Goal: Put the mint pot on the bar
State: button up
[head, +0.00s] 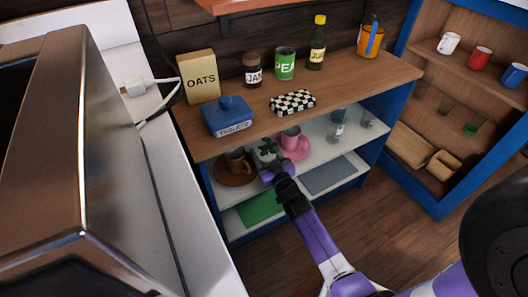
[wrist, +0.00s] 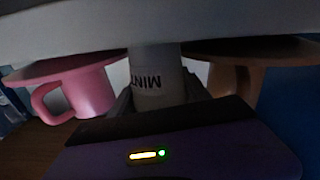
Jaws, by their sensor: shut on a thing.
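The mint pot (head: 264,157) is pale with dark green leaves on top, on the middle shelf of the blue-sided unit in the head view. In the wrist view its pale wall with upside-down MINT lettering (wrist: 147,82) shows between my fingers. My gripper (head: 271,174) reaches into the shelf from the front and is shut on the pot. I cannot tell whether the pot's base touches the shelf. The unit's wooden top (head: 345,92) lies above it; no surface is marked as the bar.
A pink cup (head: 291,138) on a pink saucer stands close right of the pot, and a brown cup (head: 237,162) on a brown saucer close left.

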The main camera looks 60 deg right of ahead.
jog(key=o, duration=1.7)
jog(key=shift+c, duration=0.2)
